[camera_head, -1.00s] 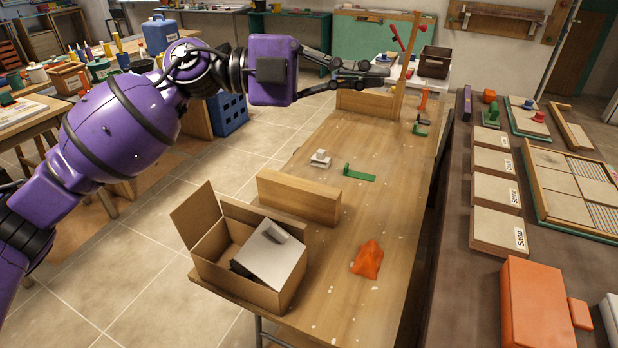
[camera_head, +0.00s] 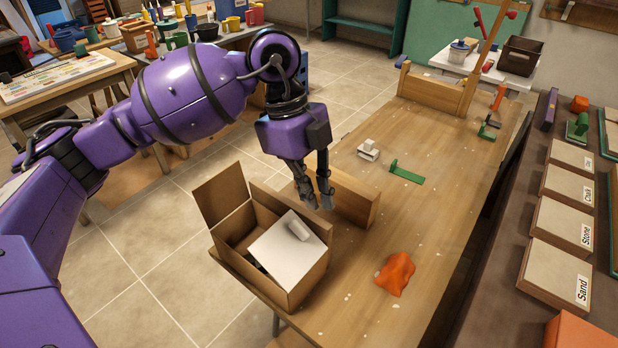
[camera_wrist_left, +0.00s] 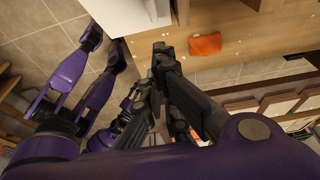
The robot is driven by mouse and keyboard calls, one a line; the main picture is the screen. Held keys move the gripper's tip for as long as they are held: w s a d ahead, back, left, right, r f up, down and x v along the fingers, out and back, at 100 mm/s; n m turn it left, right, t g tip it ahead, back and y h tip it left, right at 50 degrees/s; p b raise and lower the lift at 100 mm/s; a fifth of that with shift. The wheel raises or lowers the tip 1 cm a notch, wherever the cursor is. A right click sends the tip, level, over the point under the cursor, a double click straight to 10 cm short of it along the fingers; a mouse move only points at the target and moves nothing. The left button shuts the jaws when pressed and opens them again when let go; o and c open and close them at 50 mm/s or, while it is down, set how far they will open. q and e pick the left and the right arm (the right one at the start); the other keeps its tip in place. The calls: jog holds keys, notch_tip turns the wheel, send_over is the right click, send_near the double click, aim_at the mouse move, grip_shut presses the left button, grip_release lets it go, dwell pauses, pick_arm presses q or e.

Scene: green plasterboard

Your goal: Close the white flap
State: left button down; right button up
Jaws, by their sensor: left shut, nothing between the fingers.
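The white flap (camera_head: 285,254) lies tilted in the mouth of an open cardboard box (camera_head: 302,292) at the near left end of the wooden bench. A pale block-like handle (camera_head: 299,230) stands on its upper part. A brown cardboard flap (camera_head: 220,194) stands up at the box's back left. My left gripper (camera_head: 318,203) points down, shut and empty, above and behind the box's right side, apart from the white flap. In the left wrist view, the left gripper's fingers (camera_wrist_left: 161,52) are close together, beside the white flap (camera_wrist_left: 103,12) at the top. My right gripper is not in view.
A wooden beam (camera_head: 350,194) lies just behind the gripper and box. An orange cloth-like lump (camera_head: 396,274) lies to the right on the bench (camera_head: 440,215). A small white block (camera_head: 368,150) and a green piece (camera_head: 406,173) lie farther back. The bench's middle is mostly clear.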

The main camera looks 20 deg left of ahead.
pick_arm(q)
jog(key=x, duration=0.4)
send_over(306, 236)
jog(key=shift+w+a+x, duration=0.1)
jog(key=shift+a+x, duration=0.05)
jog(key=shift+x, duration=0.9)
jog(key=shift+w+a+x, duration=0.1)
jog(key=shift+x, duration=0.95)
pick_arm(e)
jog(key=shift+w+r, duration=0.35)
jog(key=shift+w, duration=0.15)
pick_arm(q)
jog(key=shift+f, duration=0.1)
jog(key=shift+a, duration=0.15)
jog(key=shift+a+f+h, duration=0.1)
jog(key=shift+a+h, duration=0.15)
jog(key=shift+h, duration=0.15)
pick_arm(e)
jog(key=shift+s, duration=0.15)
